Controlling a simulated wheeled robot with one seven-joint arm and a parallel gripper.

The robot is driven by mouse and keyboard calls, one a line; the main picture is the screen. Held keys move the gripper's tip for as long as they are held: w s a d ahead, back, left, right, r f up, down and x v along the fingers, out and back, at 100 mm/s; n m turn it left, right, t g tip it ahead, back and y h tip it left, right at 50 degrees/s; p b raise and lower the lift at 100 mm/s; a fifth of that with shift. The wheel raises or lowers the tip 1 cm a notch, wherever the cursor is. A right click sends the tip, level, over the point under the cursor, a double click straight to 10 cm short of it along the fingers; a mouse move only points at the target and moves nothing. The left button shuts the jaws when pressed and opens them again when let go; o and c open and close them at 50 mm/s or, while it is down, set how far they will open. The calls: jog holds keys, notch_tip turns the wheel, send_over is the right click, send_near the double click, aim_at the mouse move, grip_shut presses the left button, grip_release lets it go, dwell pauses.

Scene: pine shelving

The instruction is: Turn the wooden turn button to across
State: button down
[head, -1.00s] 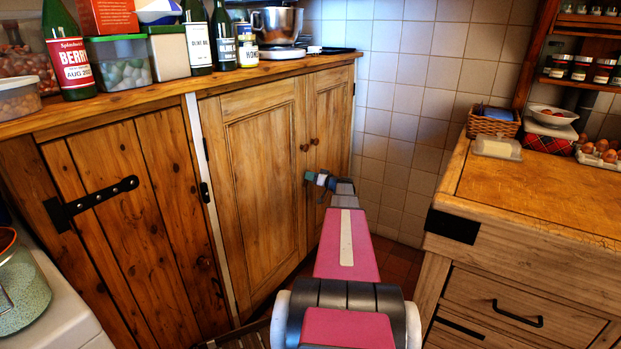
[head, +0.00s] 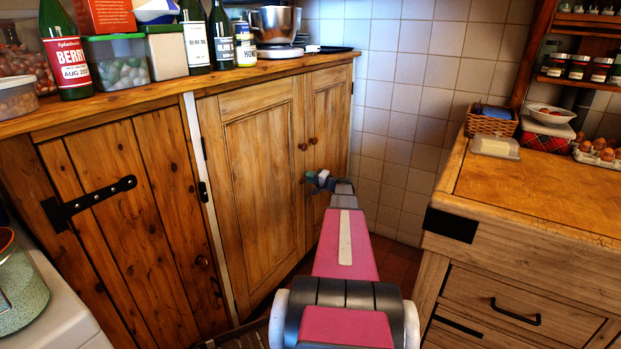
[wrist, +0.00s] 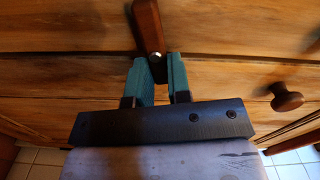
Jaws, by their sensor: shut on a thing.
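The wooden turn button (wrist: 148,28) is a reddish-brown bar in the wrist view. In the head view my gripper (head: 315,179) is at the cabinet doors (head: 262,185), below the two round knobs. The button is too small and hidden to make out there.
A round wooden knob (wrist: 286,97) stands out right of my gripper in the wrist view. A butcher-block counter (head: 540,195) stands to the right. Bottles and tubs crowd the cabinet top (head: 150,100). A narrow floor gap lies between cabinet and counter.

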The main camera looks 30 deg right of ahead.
jog(key=shift+f+m, duration=0.2)
jog(key=shift+m, duration=1)
jog(key=c, duration=1.1)
grip_release()
jog(key=shift+d, duration=0.1)
jog(key=shift+o, duration=0.2)
jog(key=v, duration=1)
jog(key=shift+s, duration=0.3)
jog(key=shift+d+f, duration=0.1)
jog(key=shift+d, duration=0.05)
